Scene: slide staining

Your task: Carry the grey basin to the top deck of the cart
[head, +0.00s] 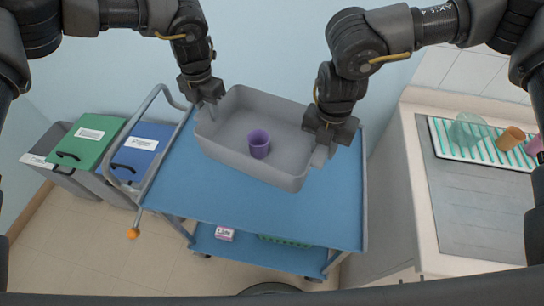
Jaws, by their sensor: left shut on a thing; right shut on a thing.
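The grey basin (225,147) is over the blue top deck (335,210) of the cart, towards its back. A purple cup (259,144) stands inside the basin. My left gripper (211,103) is shut on the basin's left end. My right gripper (321,150) is shut on the basin's right end and hides part of that rim. The basin looks about level. I cannot tell whether its underside touches the deck or hangs a little above it.
The cart's grey handle (135,120) rises at the left. Its lower shelf (255,248) holds a small labelled box (225,233) and a green basket (285,240). Lidded bins (92,140) stand left. The deck's front is clear.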

